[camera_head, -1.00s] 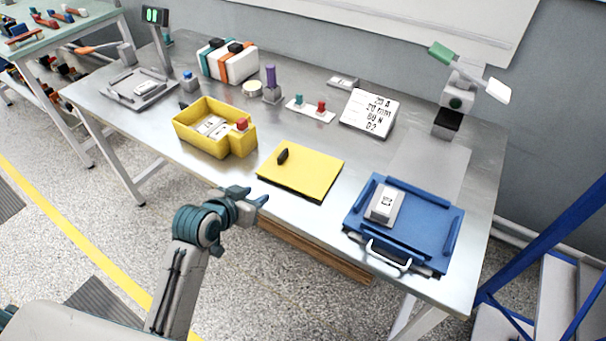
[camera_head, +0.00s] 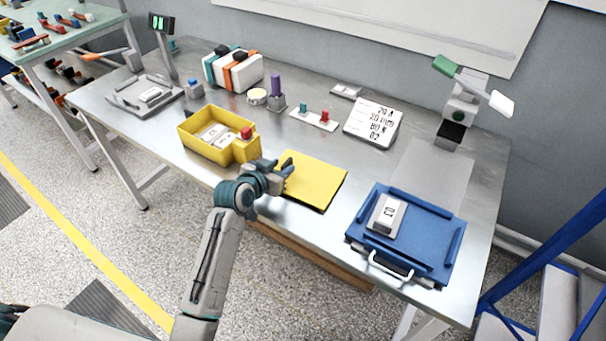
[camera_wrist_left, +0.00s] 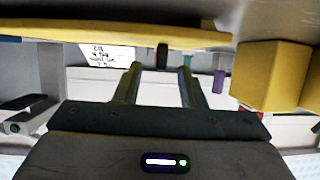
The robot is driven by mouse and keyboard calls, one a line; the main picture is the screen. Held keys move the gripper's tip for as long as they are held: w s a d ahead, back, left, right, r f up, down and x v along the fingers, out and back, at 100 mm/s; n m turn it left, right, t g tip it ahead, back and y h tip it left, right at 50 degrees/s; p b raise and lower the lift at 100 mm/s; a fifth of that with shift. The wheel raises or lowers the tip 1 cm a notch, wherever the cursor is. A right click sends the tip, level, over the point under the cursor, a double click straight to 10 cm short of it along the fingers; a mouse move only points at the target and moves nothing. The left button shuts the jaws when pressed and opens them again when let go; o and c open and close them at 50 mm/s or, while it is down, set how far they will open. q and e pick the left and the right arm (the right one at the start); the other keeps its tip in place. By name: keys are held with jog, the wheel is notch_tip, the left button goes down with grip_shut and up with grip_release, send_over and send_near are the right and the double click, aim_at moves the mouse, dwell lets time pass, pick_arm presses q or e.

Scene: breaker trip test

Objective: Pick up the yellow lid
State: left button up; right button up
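The yellow lid (camera_head: 318,183) lies flat on the metal table, right of the yellow box (camera_head: 190,143). In the left wrist view, which is upside down, the lid (camera_wrist_left: 120,36) spans the top and its dark knob (camera_wrist_left: 162,55) stands out from it, ahead of the fingers and lined up with the gap between them. In the head view my gripper largely hides the knob. My left gripper (camera_head: 284,172) is at the lid's left edge, open and empty; its two fingers also show apart in the wrist view (camera_wrist_left: 158,88). My right gripper is not in view.
The yellow box (camera_wrist_left: 272,75) is close on the right in the wrist view. A blue tray (camera_head: 440,240) with a grey device (camera_head: 387,213) stands right of the lid. Behind are a sign (camera_head: 372,122), coloured buttons (camera_head: 314,119) and a purple-handled piece (camera_head: 276,92).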

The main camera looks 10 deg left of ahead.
pick_arm(q)
jog(key=shift+x, duration=1.2)
grip_shut()
